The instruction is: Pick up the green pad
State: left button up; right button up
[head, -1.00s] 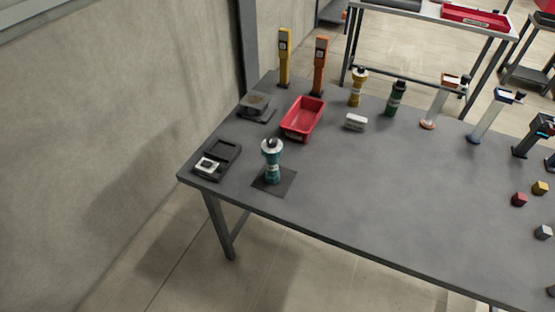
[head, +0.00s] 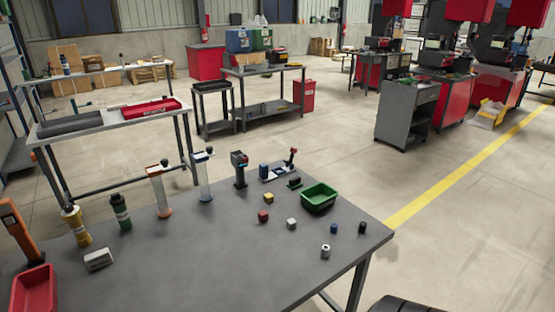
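A small dark green piece (head: 294,183) lies on the grey table (head: 215,262) in front of a joystick-like stand. It is too small to tell surely whether it is the green pad. A green bin (head: 319,197) stands just to its right, near the table's far right corner. A dark green bottle (head: 121,212) stands on the left part of the table. Neither of my grippers is in view.
Red (head: 264,216), yellow (head: 268,198) and pale (head: 291,224) cubes and a white cylinder (head: 325,251) sit near the bin. Tube dispensers (head: 159,190) line the far edge. A red bin (head: 34,290) is at left. The table's front middle is clear.

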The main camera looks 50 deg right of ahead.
aim_at(295, 183)
jog(key=z, duration=1.8)
jog(key=u, duration=1.7)
jog(key=z, duration=1.7)
jog(key=i+l+z, duration=0.25)
jog(key=l+z, duration=0.15)
jog(key=i+l+z, duration=0.65)
jog(key=z, duration=0.15)
jog(key=i+l+z, duration=0.15)
jog(key=i+z, duration=0.25)
